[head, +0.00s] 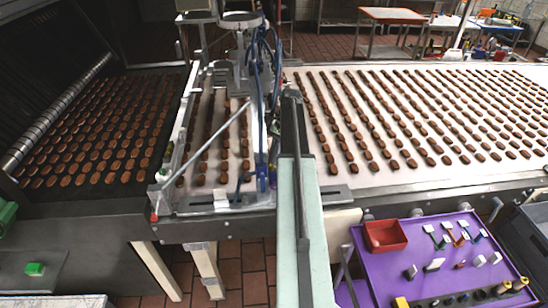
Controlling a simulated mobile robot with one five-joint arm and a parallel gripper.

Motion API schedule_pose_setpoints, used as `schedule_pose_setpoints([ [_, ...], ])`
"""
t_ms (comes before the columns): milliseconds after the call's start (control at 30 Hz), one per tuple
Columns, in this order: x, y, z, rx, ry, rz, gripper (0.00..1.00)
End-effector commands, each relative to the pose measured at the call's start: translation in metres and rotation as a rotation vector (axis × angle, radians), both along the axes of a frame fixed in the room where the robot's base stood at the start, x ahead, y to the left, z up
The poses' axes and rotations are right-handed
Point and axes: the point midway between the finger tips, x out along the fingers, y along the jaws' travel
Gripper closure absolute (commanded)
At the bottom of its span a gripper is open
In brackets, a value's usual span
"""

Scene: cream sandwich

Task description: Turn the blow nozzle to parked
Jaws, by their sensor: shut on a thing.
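A frame (240,62) stands over the middle belt, with a round metal ring and blue hoses (277,50) at its top right. I cannot clearly tell the blow nozzle apart from the hoses and bars there. A thin pale rod slants down left across the belt to a red-tipped end (154,216). My pale arm reaches up from the bottom centre, and its dark far end, with my gripper (290,96), is close to the right side of the hoses. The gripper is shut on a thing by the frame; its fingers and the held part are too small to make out.
Rows of brown biscuits lie on the dark left belt (60,205), the middle belt and the pale right belt (400,183). A purple tray (375,275) at lower right holds a red bin (385,236) and small tools. Tables stand behind.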

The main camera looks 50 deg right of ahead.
Motion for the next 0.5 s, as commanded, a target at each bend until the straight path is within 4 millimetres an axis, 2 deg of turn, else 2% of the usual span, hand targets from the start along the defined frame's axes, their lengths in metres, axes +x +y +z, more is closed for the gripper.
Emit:
schedule_pose_setpoints([
  [367, 0.0002, 0.0005, -0.0001, 0.000, 0.000, 0.004, 1.00],
  [400, 0.0002, 0.0005, -0.0002, 0.000, 0.000, 0.004, 0.82],
  [433, 0.0002, 0.0005, -0.0002, 0.000, 0.001, 0.004, 0.73],
  [500, 0.0002, 0.0005, -0.0001, 0.000, 0.001, 0.004, 0.71],
])
